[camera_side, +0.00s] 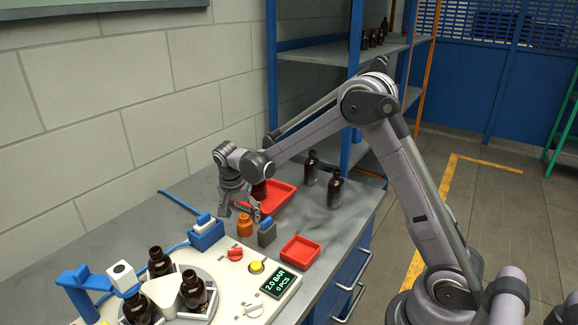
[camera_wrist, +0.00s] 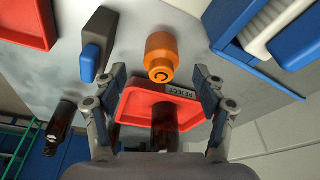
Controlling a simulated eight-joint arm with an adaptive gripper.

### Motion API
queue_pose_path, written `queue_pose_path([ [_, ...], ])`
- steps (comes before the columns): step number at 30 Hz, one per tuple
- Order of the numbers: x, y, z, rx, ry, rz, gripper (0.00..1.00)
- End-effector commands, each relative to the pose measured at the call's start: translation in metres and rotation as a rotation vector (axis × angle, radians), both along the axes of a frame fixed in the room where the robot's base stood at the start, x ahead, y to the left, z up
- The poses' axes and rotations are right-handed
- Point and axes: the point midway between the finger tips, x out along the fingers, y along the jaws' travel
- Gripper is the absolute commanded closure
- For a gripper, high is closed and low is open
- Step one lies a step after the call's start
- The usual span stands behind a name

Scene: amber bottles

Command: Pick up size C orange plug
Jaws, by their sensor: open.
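The orange plug (camera_side: 245,226) stands on the grey bench just behind the white machine panel. In the wrist view the orange plug (camera_wrist: 161,52) shows its narrower end with a dark round mark; I cannot clearly read it as a size letter. My gripper (camera_side: 241,211) is above the plug, pointing down. In the wrist view my gripper (camera_wrist: 160,80) has its fingers spread wide, one to each side of the plug's line, with clear gaps. It is open and holds nothing. The plug appears slightly beyond the fingertips, and no contact shows.
A grey block with a blue top (camera_side: 267,234) stands close right of the plug; a blue holder with white pieces (camera_side: 206,236) is at left. A red reject tray (camera_side: 284,196) holding a dark bottle lies behind. A small red tray (camera_side: 300,251) and upright amber bottles (camera_side: 335,190) are right.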

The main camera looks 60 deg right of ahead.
Motion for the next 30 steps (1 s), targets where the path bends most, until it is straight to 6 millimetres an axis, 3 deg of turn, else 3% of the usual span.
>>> queue_pose_path([
  [13, 0.009, -0.015, -0.045, 0.001, -0.002, 0.001, 0.29],
  [23, 0.009, -0.016, -0.051, 0.001, -0.002, 0.001, 0.29],
  [29, 0.009, -0.016, -0.051, 0.001, -0.002, 0.001, 0.84],
  [30, 0.009, -0.016, -0.051, 0.001, -0.002, 0.001, 0.89],
])
